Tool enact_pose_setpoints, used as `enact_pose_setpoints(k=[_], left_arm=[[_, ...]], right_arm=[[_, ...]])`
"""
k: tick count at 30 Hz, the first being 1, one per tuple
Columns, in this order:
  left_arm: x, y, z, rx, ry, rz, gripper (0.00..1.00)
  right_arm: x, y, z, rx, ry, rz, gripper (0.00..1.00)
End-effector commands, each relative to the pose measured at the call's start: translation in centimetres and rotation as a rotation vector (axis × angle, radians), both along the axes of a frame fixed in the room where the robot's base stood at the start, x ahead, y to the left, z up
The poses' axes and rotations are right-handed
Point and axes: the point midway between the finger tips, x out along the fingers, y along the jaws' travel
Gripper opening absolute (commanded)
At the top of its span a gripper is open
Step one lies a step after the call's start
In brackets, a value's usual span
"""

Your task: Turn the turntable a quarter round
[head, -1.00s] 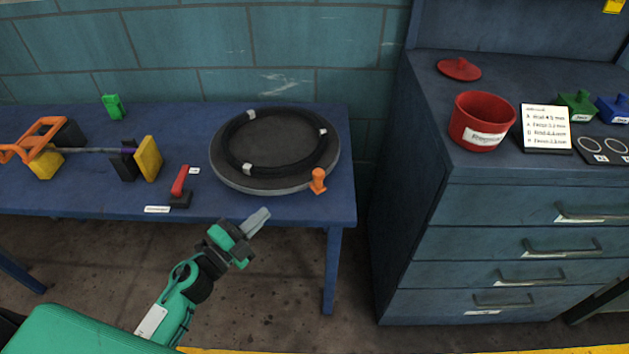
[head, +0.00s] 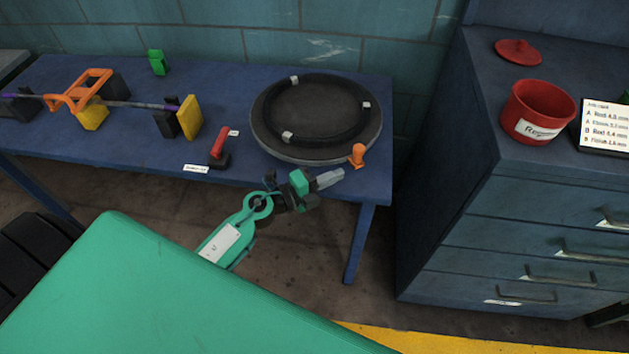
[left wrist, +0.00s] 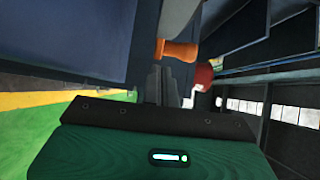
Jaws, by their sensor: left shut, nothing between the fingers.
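The turntable (head: 272,142) is a round grey disc on the blue table, with a black ring (head: 363,124) held by white clips on its top. An orange peg handle (head: 357,155) stands at its front right rim. In the left wrist view the orange handle (left wrist: 177,50) is just ahead of the fingers, above and to their right. My left gripper (head: 331,178) is shut and empty, in front of the table's front edge, a little left of and nearer than the handle. Its closed fingers show in the left wrist view (left wrist: 161,84). They look apart from the handle. My right gripper is out of view.
Left of the turntable are a red lever (head: 219,143), a yellow block (head: 190,117), an orange clamp frame (head: 80,90) and a green block (head: 157,62). A blue drawer cabinet (head: 510,215) with a red pot (head: 538,112) stands to the right.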

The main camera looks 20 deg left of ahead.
Motion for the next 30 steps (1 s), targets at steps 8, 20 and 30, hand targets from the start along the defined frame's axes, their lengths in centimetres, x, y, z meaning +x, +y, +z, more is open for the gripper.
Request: enact_pose_setpoints(k=[8, 20, 30], left_arm=[[2.3, -1.7, 0.0, -0.002, 0.001, 0.001, 0.0], [2.6, -1.8, 0.0, 0.0, 0.001, 0.001, 0.0], [3.3, -2.5, 0.3, -0.004, -0.001, 0.043, 0.0]], right_arm=[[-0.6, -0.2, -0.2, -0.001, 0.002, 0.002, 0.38], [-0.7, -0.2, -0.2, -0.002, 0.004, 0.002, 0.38], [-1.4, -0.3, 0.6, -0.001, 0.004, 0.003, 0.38]])
